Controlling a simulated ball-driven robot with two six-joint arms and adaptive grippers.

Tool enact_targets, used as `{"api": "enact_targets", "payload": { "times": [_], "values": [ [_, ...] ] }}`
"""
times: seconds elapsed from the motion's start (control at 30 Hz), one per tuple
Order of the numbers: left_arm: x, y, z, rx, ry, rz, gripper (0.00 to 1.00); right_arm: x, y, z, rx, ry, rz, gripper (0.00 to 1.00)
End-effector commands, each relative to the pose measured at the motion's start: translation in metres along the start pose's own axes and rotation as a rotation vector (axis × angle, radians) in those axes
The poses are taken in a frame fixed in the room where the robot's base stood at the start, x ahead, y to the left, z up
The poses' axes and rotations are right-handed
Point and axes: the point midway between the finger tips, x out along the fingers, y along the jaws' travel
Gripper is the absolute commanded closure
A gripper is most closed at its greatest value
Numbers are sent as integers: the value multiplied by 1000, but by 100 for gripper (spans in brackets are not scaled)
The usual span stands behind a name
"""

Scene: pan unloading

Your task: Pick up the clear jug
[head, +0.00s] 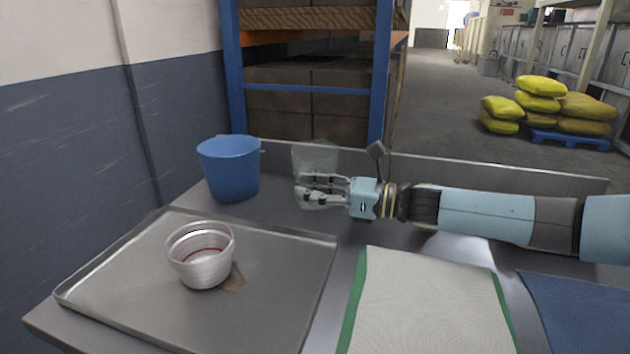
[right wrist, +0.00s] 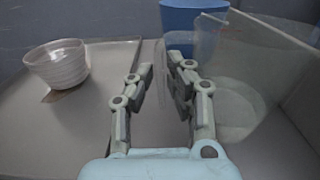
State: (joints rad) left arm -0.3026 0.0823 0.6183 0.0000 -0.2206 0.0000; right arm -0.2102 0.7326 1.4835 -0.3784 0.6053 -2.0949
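The clear jug (head: 316,157) stands upright on the steel counter, to the right of the blue bucket; it also shows at the right in the right wrist view (right wrist: 235,85). My right gripper (head: 306,187) is at the jug, coming in from the right in the head view. In the right wrist view its two fingers (right wrist: 163,70) are apart, with a thin clear upright part, seemingly the jug's handle, in the gap between them. I cannot see firm contact on both sides. My left gripper is not in view.
The blue bucket (head: 230,168) stands at the counter's back left. A metal tray (head: 110,290) holds a ribbed white bowl (head: 203,262) beside a brown stain. A pale green-edged mat (head: 430,305) and a blue mat (head: 580,305) lie at the front right. A low ledge (head: 480,171) runs along the back.

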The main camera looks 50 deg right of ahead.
Motion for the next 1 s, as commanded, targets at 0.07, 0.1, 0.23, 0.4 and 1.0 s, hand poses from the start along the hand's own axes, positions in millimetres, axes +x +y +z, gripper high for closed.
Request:
{"api": "enact_targets", "payload": {
  "times": [0.07, 0.1, 0.23, 0.4, 1.0],
  "values": [
    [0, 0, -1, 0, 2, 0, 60, 9, 0, 0, 1, -2, -1, 85],
    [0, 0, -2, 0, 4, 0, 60, 12, 0, 0, 0, -1, -1, 85],
    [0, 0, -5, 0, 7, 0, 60, 14, 0, 0, 2, 2, -1, 85],
    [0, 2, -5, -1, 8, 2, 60, 13, 0, 0, 1, 2, 0, 91],
    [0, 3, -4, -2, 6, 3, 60, 13, 0, -1, 3, 1, 0, 100]
  ]
}}
